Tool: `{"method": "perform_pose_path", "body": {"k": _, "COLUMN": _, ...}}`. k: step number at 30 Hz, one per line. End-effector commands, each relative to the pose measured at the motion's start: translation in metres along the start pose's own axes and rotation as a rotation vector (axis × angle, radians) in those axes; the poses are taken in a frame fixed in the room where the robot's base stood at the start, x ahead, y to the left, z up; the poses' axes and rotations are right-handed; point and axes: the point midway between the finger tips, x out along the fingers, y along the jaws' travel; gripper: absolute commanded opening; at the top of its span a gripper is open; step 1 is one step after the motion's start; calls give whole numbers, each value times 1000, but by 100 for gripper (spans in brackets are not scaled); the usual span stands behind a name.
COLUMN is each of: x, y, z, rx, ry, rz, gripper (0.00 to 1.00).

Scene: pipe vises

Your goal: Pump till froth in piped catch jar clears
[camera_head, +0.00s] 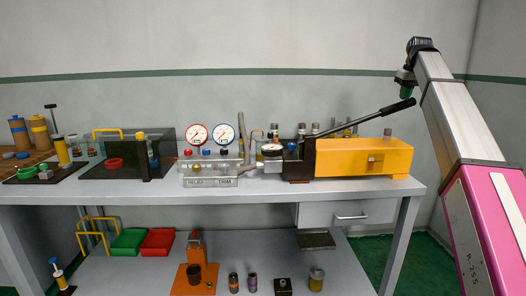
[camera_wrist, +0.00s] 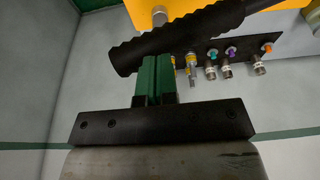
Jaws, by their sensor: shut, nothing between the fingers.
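A yellow pump body (camera_head: 365,157) with a dark block at its left end sits on the bench's right part. Its long lever rises to the right and ends in a black grip (camera_head: 398,108). My gripper (camera_head: 405,93) is shut and empty, close above that grip. In the wrist view its green fingers (camera_wrist: 156,78) are together, and their tips meet or overlap the ribbed black grip (camera_wrist: 175,38); whether they touch it I cannot tell. Small jars and a thin bent pipe (camera_head: 257,131) stand left of the pump. I cannot tell which jar is the catch jar, and no froth is discernible.
Two gauges, red-rimmed (camera_head: 197,134) and blue-rimmed (camera_head: 223,134), stand above a panel marked RELIEF and TRIM (camera_head: 210,182). A dark screen (camera_head: 122,150) and yellow bottle (camera_head: 62,152) are at left. Colour-capped fittings (camera_wrist: 211,65) show beyond the lever.

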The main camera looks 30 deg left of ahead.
Motion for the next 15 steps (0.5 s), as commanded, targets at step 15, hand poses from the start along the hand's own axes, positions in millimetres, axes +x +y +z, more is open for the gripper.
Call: {"method": "perform_pose_path", "body": {"k": 15, "x": 13, "y": 3, "z": 4, "rx": 0, "ry": 0, "rz": -1, "gripper": 0}}
